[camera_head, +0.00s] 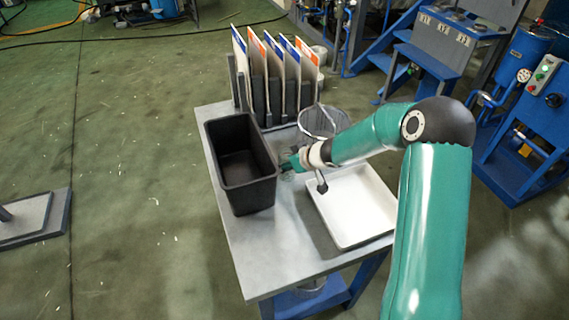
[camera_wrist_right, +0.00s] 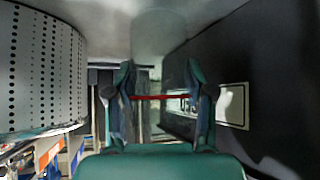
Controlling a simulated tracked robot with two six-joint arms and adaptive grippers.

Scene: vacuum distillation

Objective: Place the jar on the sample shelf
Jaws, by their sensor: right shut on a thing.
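My right gripper (camera_head: 291,163) is low over the table, between the black bin and the white tray. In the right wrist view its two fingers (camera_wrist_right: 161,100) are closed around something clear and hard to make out. A thin red line crosses between them. This may be the jar, but its outline is not distinct. A blue stand (camera_head: 440,62) at the back right has a grey upper panel with several round dark fittings and small labels; I cannot tell whether it is the sample shelf. My left gripper is not in view.
The grey table (camera_head: 262,268) carries a black bin (camera_head: 243,195), a white tray (camera_head: 350,215), a perforated basket (camera_head: 322,118) and a rack of upright folders (camera_head: 275,75). Blue equipment (camera_head: 520,120) stands at the right. A grey base (camera_head: 38,220) lies at the left. The floor between is open.

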